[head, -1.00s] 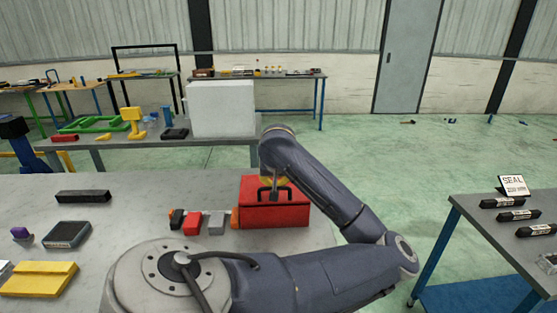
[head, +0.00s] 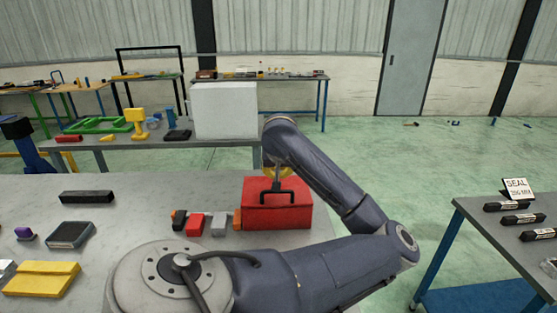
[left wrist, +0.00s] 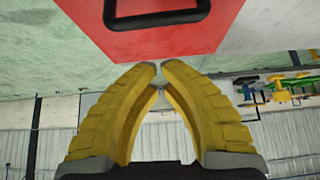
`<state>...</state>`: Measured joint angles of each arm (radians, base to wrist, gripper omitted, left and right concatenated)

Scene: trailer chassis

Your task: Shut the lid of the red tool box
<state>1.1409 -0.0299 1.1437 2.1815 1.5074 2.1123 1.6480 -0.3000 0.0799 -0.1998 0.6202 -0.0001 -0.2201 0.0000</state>
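The red tool box (head: 290,211) stands on the near grey table in the head view. Its lid, with a black handle (head: 291,192), looks down on the body; I see no open gap, but the far side is hidden. My left arm reaches over from the right side of the box. The yellow fingers of my left gripper (head: 280,171) show just behind the handle at the box's far top edge. In the left wrist view, the left gripper (left wrist: 160,66) has its fingertips almost together with nothing between them, near an edge of the red box (left wrist: 150,42). My right gripper is not seen.
Small black, red and grey blocks (head: 218,224) stand in a row left of the box. A black bar (head: 86,197), a dark case (head: 70,235) and a yellow item (head: 40,279) lie further left. A white box (head: 225,110) stands on the table behind.

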